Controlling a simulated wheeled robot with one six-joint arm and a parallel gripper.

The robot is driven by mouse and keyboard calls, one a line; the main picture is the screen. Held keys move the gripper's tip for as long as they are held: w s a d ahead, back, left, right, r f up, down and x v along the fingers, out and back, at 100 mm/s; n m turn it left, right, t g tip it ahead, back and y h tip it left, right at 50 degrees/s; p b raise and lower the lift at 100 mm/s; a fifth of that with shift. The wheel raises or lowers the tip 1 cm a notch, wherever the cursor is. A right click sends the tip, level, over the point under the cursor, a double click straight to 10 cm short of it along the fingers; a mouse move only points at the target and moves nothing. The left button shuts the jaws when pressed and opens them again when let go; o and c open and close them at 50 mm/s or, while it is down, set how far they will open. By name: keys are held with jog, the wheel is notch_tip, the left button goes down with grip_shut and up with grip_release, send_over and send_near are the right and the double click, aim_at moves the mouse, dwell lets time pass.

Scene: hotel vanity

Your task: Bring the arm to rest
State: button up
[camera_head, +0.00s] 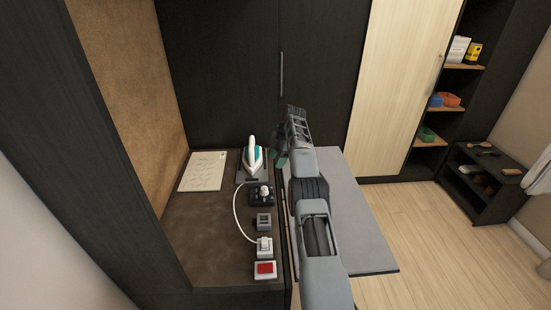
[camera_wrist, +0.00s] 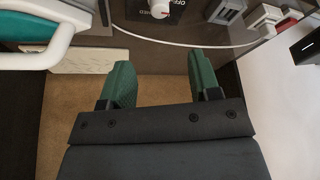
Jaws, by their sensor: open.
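My gripper (camera_wrist: 162,82) shows in the wrist view with its two green fingers spread apart and nothing between them. In the head view my arm reaches up from the bottom right over the grey board, and the gripper (camera_head: 280,159) is near the iron's right side, partly hidden by the arm. The white and teal iron (camera_head: 252,158) stands at the back of the brown counter. Part of it also fills the upper left of the wrist view (camera_wrist: 35,35); the gripper looks apart from it.
On the counter (camera_head: 213,235) are a paper sheet (camera_head: 203,171), a black control with a knob (camera_head: 262,195), a grey switch (camera_head: 263,222), a white plug (camera_head: 265,247) with a cord and a red switch (camera_head: 265,269). The grey board (camera_head: 355,225) lies right. Open floor (camera_head: 430,235) is beyond.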

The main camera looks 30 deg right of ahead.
notch_tip(320, 180, down, 6)
jog(key=d+m, duration=0.1)
jog(key=m, duration=0.7)
jog(key=s+a+r+m+t+h, duration=0.1)
jog(key=s+a+r+m, duration=0.2)
jog(key=s, duration=0.8)
jog(key=s+a+r+m+t+h, duration=0.2)
jog(key=s+a+r+m, duration=0.1)
jog(key=s+a+r, duration=0.4)
jog(key=s+a+r+m+t+h, duration=0.1)
jog(key=s+a+r+m, duration=0.3)
jog(key=s+a, duration=0.5)
jog(key=shift+s+a+r+t+h, duration=0.3)
jog(key=shift+s+r, duration=0.45)
jog(key=shift+s, duration=3.1)
